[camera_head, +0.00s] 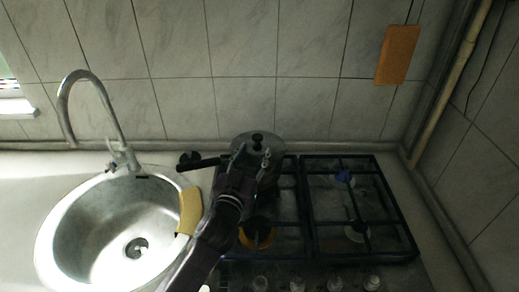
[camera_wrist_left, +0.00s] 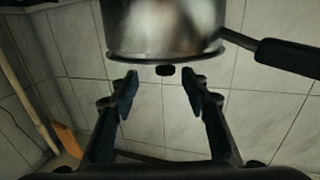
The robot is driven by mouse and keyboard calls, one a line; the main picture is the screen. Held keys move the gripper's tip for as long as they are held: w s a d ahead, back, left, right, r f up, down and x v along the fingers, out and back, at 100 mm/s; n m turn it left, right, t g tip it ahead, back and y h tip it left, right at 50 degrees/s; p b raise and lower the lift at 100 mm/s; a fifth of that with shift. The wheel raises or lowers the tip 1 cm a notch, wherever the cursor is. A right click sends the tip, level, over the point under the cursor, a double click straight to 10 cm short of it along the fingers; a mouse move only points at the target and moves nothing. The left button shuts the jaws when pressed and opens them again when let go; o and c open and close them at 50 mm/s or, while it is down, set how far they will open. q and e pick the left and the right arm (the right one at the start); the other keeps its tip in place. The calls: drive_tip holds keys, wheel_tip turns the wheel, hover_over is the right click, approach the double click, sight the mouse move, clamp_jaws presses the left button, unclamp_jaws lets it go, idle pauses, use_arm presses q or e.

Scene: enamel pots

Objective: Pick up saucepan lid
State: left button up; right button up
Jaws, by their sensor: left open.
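The saucepan (camera_head: 275,172) is metal with a long black handle (camera_head: 203,162) pointing left, and stands on the back left part of the stove. Its metal lid (camera_head: 272,139) is on top, with a black knob (camera_head: 257,138). My left gripper (camera_head: 253,153) is open and empty, at the front of the pan, partly hiding it. In the left wrist view the picture is upside down. There the pan (camera_wrist_left: 165,28), lid rim (camera_wrist_left: 130,57) and knob (camera_wrist_left: 166,70) lie just beyond the open fingertips (camera_wrist_left: 160,80). The knob is roughly centred between the fingers. My right gripper is not in view.
A sink (camera_head: 60,235) with a tall faucet (camera_head: 92,78) is at the left, a yellow cloth (camera_head: 189,210) on its rim. Black grates (camera_head: 362,205) cover the stove, its right half empty. An orange board (camera_head: 397,55) hangs on the tiled wall behind.

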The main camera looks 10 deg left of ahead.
sight(256, 141)
use_arm(q)
drive_tip(key=shift+w+r, duration=0.2)
drive_tip(key=shift+w, duration=0.3)
drive_tip(key=shift+w+r+p, duration=0.15)
drive_tip(key=shift+w+p, duration=0.3)
drive_tip(key=shift+w, duration=0.1)
drive_tip(key=w, duration=0.2)
drive_tip(key=w+p, duration=0.1)
drive_tip(key=shift+w+a, duration=0.2)
drive_tip(key=shift+a, duration=0.05)
drive_tip(key=shift+w, duration=0.7)
drive_tip(key=shift+d, duration=0.1)
clamp_jaws()
